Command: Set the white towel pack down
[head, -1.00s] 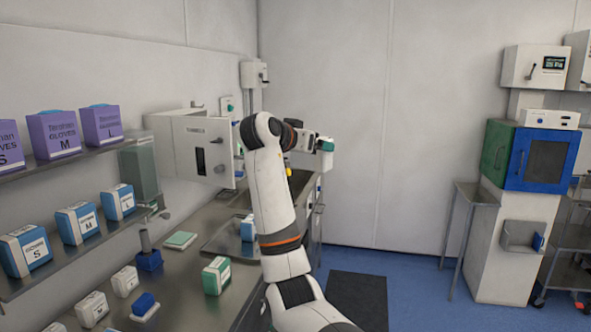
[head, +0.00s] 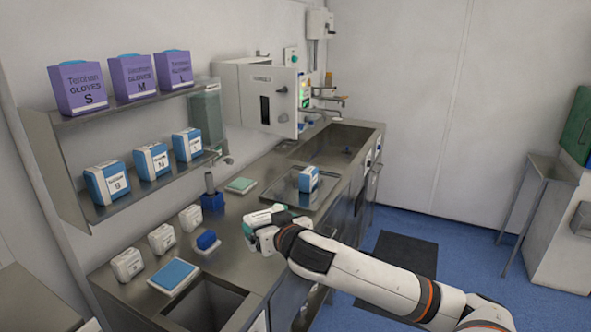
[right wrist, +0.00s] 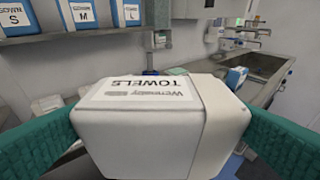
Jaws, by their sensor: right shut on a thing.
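The white towel pack (right wrist: 150,130) fills the middle of the right wrist view, its TOWELS label upside down. My right gripper (right wrist: 160,135) is shut on it, with a green finger pressed to each side. In the head view my right gripper (head: 263,226) is low over the front edge of the steel counter (head: 228,262). There the pack is hard to tell apart from the gripper, and I cannot tell whether it touches the counter. My left gripper is out of view.
White packs (head: 162,238) stand in a row at the counter's left. A blue item (head: 207,240), a blue pad (head: 173,275) and an open basin (head: 207,304) are near the gripper. A blue-white pack (head: 308,178) sits on a metal tray (head: 285,190). Shelves (head: 110,103) overhang the back.

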